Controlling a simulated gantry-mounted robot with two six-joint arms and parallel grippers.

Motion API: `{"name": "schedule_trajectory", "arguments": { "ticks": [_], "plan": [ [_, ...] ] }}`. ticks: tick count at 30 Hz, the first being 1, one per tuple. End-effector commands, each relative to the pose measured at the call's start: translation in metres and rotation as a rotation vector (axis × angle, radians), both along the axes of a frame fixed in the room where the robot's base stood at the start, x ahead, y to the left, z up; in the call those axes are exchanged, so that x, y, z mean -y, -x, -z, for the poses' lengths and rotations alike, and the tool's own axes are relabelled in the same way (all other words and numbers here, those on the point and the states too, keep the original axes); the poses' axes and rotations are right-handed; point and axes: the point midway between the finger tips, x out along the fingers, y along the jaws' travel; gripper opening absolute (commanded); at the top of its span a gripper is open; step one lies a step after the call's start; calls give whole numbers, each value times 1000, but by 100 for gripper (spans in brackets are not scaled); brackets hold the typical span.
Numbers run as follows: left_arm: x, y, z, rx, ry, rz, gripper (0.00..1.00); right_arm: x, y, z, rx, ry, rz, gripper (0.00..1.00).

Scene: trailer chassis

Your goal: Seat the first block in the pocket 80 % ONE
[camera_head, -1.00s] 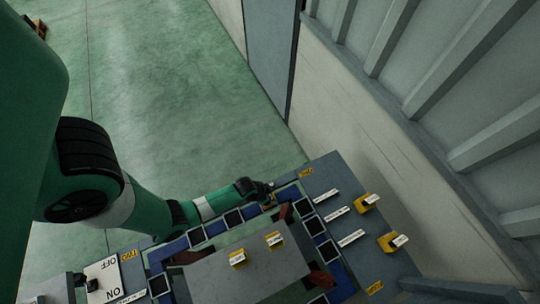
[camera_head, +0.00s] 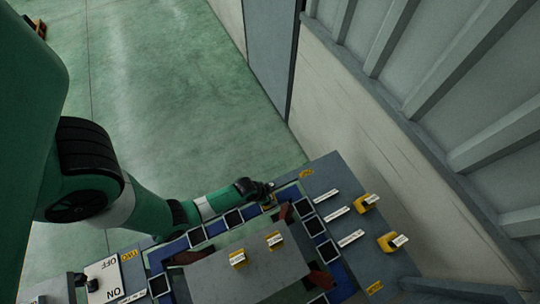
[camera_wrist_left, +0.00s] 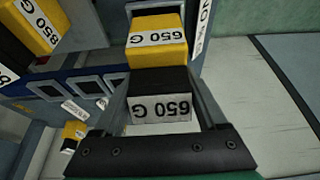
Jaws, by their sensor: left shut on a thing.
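My left gripper (camera_head: 268,191) is at the far edge of the blue-framed chassis, shut on a yellow and black block (camera_head: 268,202). In the left wrist view the held block (camera_wrist_left: 157,50) sits between the fingers (camera_wrist_left: 160,85), with "650 G" labels on it. Square dark pockets with pale rims line the frame, among them one left of the gripper (camera_head: 233,219) and one right of it (camera_head: 303,207). I cannot read which is 80 % ONE. Whether the held block touches a pocket is hidden. My right gripper is not in view.
Two yellow blocks (camera_head: 238,258) (camera_head: 274,240) sit on the grey central plate (camera_head: 215,280). Two more yellow blocks (camera_head: 366,202) (camera_head: 392,241) stand on the right side, near white label strips (camera_head: 338,214). An ON/OFF panel (camera_head: 103,278) is at lower left. A wall (camera_head: 370,150) rises behind the right side.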

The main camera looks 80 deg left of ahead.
Motion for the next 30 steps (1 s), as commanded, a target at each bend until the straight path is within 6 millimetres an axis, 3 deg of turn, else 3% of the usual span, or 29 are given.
{"name": "schedule_trajectory", "arguments": {
  "ticks": [30],
  "plan": [
    [-1,-1,8,4,-1,0,0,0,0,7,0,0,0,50]
  ]
}}
